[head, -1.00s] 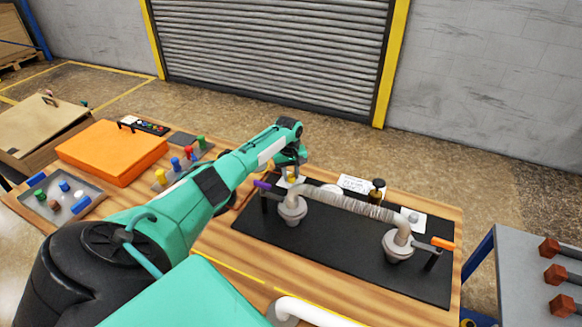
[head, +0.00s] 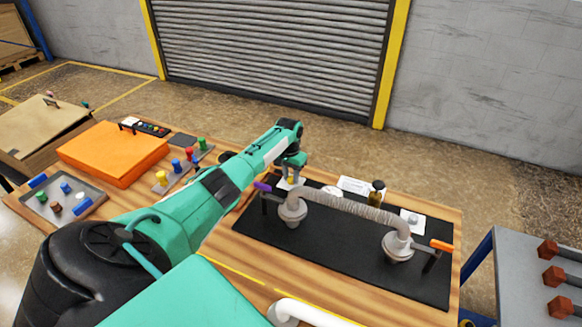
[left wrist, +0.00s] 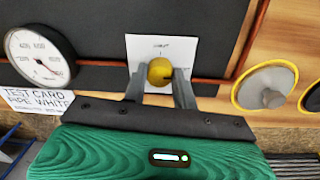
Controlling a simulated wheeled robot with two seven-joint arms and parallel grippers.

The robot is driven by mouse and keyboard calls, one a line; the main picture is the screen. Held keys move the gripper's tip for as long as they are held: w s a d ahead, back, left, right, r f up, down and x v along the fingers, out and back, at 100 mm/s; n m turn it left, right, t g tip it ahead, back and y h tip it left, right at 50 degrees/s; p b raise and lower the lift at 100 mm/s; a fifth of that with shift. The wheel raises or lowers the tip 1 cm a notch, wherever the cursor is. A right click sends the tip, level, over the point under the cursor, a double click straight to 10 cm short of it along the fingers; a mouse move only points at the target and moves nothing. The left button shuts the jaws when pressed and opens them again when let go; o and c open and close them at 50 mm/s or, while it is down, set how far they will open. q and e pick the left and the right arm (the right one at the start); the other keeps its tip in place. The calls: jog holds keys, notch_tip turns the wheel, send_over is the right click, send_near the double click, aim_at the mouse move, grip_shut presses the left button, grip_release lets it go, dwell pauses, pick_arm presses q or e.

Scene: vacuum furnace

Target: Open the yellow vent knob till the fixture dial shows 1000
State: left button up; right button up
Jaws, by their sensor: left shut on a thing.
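The yellow vent knob (left wrist: 160,71) sits on a white card (left wrist: 146,48) on the black mat. My left gripper (left wrist: 161,82) is shut on it, one finger at each side. In the head view the gripper (head: 291,172) reaches down to the knob (head: 291,181) at the mat's far left. The round white fixture dial (left wrist: 38,56) is at the left of the left wrist view. Its needle looks red and points to the lower right; the exact reading is too small to tell. My right gripper is not in view.
A ribbed hose (head: 347,204) joins two grey flanges on the black mat (head: 325,255), with a purple lever (head: 262,187) and an orange lever (head: 442,244). A test card (head: 362,186) lies behind. An orange case (head: 112,152) and a tray (head: 92,193) stand left.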

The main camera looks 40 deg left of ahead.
aim_at(289, 177)
pick_arm(q)
jog(key=shift+r+m, duration=0.1)
jog(key=shift+m, duration=0.3)
jog(key=o, duration=1)
jog(key=r, duration=0.4)
jog(key=r+b, duration=0.1)
jog(key=r, duration=0.4)
jog(key=r+b, duration=0.1)
jog(key=r, duration=0.3)
jog(key=shift+a+r, duration=0.3)
jog(key=shift+r, duration=0.05)
